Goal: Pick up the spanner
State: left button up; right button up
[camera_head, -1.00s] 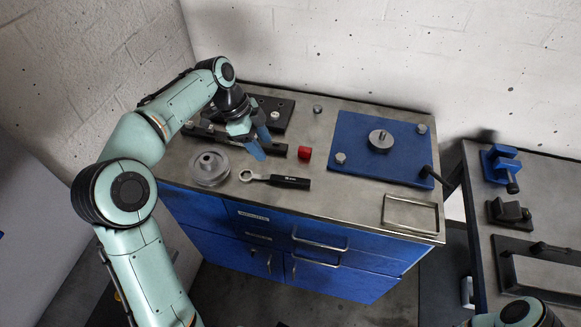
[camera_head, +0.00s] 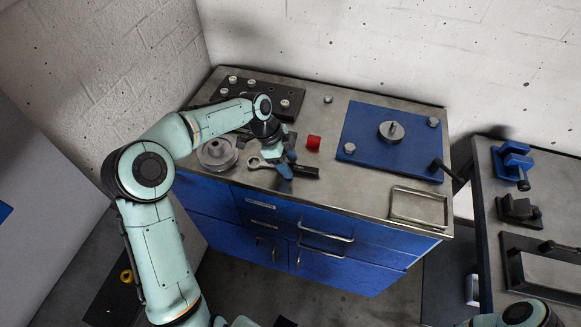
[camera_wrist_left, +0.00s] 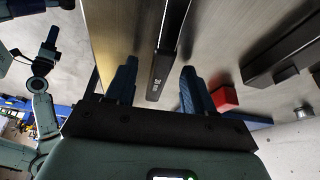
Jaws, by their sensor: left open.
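The spanner (camera_head: 254,162) lies on the metal top of the blue cabinet, near its front edge. It has a silver ring end and a black handle. My left gripper (camera_head: 287,163) is open and points down over the handle, hiding part of it in the head view. In the left wrist view the black handle (camera_wrist_left: 163,70) shows between the two parted blue fingers of my left gripper (camera_wrist_left: 157,82). I cannot tell its height above the handle. At the left of the wrist view, what looks like my right arm ends in a small, unclear gripper (camera_wrist_left: 50,42).
A red block (camera_head: 313,142) lies just behind the handle. A grey pulley-like rotor (camera_head: 217,153) stands left of the ring end. A black plate with bolts (camera_head: 293,104) lies behind, a blue plate (camera_head: 375,157) and an empty metal tray (camera_head: 420,222) to the right.

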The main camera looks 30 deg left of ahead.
pick_arm(q)
grip_shut()
jog(key=shift+r, duration=0.1)
